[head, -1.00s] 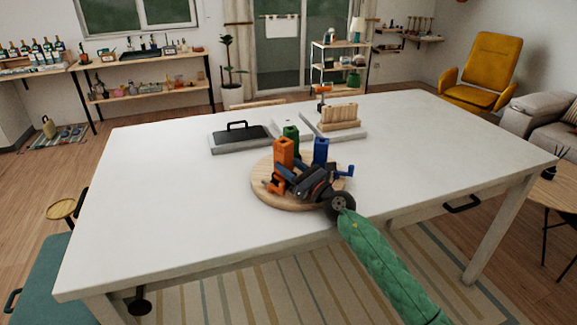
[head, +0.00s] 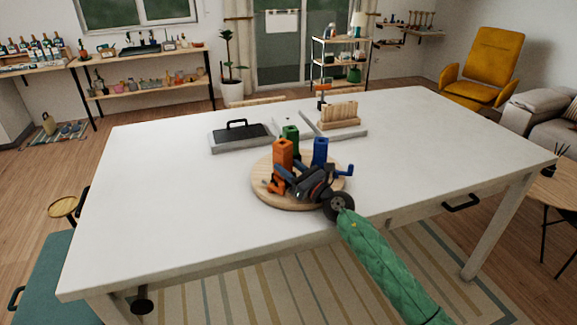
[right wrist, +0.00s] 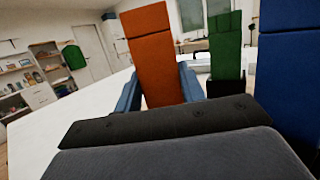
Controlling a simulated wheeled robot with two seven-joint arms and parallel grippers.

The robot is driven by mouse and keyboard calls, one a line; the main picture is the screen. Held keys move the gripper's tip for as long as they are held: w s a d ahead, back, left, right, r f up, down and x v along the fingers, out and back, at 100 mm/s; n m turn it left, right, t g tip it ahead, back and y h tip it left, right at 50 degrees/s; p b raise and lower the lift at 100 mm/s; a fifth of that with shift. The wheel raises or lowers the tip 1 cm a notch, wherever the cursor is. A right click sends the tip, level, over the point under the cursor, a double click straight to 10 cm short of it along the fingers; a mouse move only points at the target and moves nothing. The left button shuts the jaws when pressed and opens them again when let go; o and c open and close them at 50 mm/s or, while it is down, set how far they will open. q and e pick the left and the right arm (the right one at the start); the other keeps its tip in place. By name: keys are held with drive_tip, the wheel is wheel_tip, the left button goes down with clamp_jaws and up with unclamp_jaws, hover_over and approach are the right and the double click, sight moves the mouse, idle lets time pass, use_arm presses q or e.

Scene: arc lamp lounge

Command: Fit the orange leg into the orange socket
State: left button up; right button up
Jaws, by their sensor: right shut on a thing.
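A tall upright orange leg (head: 283,152) stands at the left of a round wooden board (head: 262,197). My right gripper (head: 284,170) is shut on it, and its blue fingers flank the leg low down. In the right wrist view the orange leg (right wrist: 158,55) rises upright between the two blue fingers. A lower orange piece (head: 275,187), apparently part of the orange socket, sits on the board beneath the leg. The joint between them is partly hidden by my gripper, so I cannot tell how deep the leg sits. My left gripper is out of view.
A green post (head: 290,134) and a blue post (head: 320,150) stand on the same board, close to my gripper. Behind are a grey tray with a black handle (head: 238,134) and a wooden rack (head: 340,114). The white table's left and right sides are clear.

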idle(0.3)
drive_tip(key=shift+w+r, duration=0.2)
idle(0.7)
drive_tip(key=shift+s, duration=0.1)
idle(0.6)
drive_tip(key=shift+s+f+b, duration=0.1)
drive_tip(key=shift+f+b, duration=0.35)
